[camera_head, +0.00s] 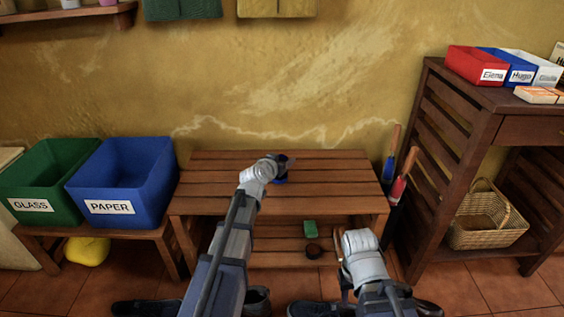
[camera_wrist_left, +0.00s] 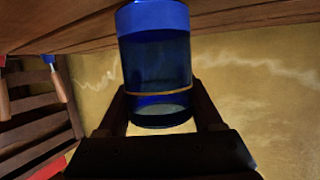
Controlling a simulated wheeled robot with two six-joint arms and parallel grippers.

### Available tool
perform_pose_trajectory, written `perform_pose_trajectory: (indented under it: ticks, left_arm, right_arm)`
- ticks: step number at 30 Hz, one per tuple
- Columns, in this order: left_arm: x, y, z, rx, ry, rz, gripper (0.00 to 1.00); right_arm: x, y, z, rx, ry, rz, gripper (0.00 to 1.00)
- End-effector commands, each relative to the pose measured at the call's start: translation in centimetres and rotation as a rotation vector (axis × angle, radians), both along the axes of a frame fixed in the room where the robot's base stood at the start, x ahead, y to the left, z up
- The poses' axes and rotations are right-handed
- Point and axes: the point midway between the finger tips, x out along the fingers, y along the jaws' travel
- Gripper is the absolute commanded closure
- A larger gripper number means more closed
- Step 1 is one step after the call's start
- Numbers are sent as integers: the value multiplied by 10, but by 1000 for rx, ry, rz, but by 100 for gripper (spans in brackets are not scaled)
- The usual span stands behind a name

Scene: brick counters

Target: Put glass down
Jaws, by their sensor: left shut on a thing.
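A blue glass (camera_wrist_left: 155,65) is held between the two fingers of my left gripper (camera_wrist_left: 162,112) in the left wrist view. In the head view, my left gripper (camera_head: 280,162) is over the slatted wooden bench (camera_head: 225,185), and only a small blue part of the glass (camera_head: 281,180) shows below it.
A green GLASS bin (camera_head: 50,168) and a blue PAPER bin (camera_head: 140,160) stand left of the bench. A green block (camera_head: 310,229) and brown round object (camera_head: 313,251) are on its lower shelf. A dark shelf unit (camera_head: 470,120) stands right. Most of the bench top is clear.

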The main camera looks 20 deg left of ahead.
Motion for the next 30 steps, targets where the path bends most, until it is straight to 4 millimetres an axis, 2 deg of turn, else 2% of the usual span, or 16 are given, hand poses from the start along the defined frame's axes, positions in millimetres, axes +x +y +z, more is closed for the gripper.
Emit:
perform_pose_trajectory:
  ticks: [1,15,19,26,30]
  left_arm:
    - [0,0,9,0,0,0,100]
    - [0,0,79,0,0,0,100]
    - [0,0,90,0,0,0,100]
    - [0,0,93,0,-1,0,100]
    - [0,0,103,0,-1,0,100]
  right_arm:
    - [0,0,9,0,0,0,61]
    - [-1,0,79,-1,4,2,61]
    - [-1,0,90,-1,4,6,61]
    - [-1,0,93,-1,5,8,61]
    - [-1,0,103,-1,5,9,61]
